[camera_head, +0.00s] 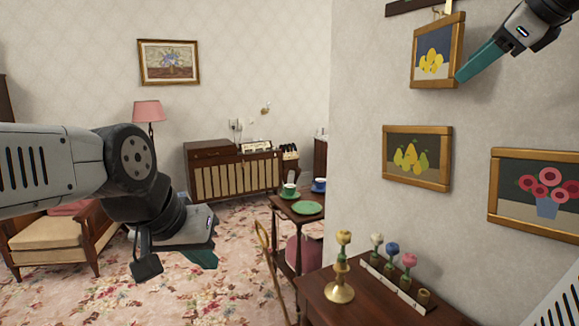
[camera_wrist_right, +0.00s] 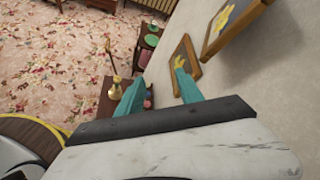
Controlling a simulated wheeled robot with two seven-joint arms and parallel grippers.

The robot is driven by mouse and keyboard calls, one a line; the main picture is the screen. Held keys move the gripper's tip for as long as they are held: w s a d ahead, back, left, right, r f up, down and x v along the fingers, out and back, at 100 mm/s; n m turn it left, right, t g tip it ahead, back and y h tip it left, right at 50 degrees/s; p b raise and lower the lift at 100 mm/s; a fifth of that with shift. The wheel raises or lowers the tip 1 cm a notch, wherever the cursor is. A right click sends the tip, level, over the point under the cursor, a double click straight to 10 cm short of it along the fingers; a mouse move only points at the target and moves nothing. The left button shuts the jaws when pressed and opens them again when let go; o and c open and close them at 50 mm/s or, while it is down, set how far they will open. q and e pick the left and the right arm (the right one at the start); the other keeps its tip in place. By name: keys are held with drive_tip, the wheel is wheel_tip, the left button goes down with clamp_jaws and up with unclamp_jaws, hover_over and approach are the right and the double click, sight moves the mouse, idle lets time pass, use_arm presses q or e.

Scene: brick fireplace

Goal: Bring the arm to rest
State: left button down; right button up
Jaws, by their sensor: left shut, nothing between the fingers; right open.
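My right gripper (camera_head: 464,76) comes in from the upper right of the head view, its teal fingers beside the lower right edge of a framed picture of yellow fruit on blue (camera_head: 434,52). In the right wrist view my right gripper (camera_wrist_right: 156,84) has its two fingers apart with nothing held between them. Whether a finger touches the frame, I cannot tell. My left gripper (camera_head: 205,258) hangs over the floral carpet at the left of the head view, shut and empty; my left arm comes in from the left edge.
A framed pear picture (camera_head: 417,157) and a pink flower picture (camera_head: 538,193) hang on the right wall. Below stands a wooden table (camera_head: 385,305) with a brass candlestick (camera_head: 341,285) and several flowers in a white rack (camera_head: 392,287). A small side table (camera_head: 283,208) stands behind. Carpet is open at centre.

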drive_tip(key=s+a+f+n+g, duration=0.1)
drive_tip(key=s+a+f+n, duration=0.2)
drive_tip(key=a+f+n, duration=0.3)
drive_tip(key=s+a+f+n+g, duration=0.2)
drive_tip(key=s+a+f+n, duration=0.2)
drive_tip(key=a+f+n, duration=0.3)
drive_tip(key=s+a+f+n+g, duration=0.2)
drive_tip(key=a+f+n, duration=0.4)
drive_tip(key=f+n, duration=0.7)
wheel_tip(320, 180, down, 7)
drive_tip(key=shift+s+a+r+n, duration=0.15)
drive_tip(key=shift+s+a+n, duration=0.2)
drive_tip(key=shift+s, duration=0.5)
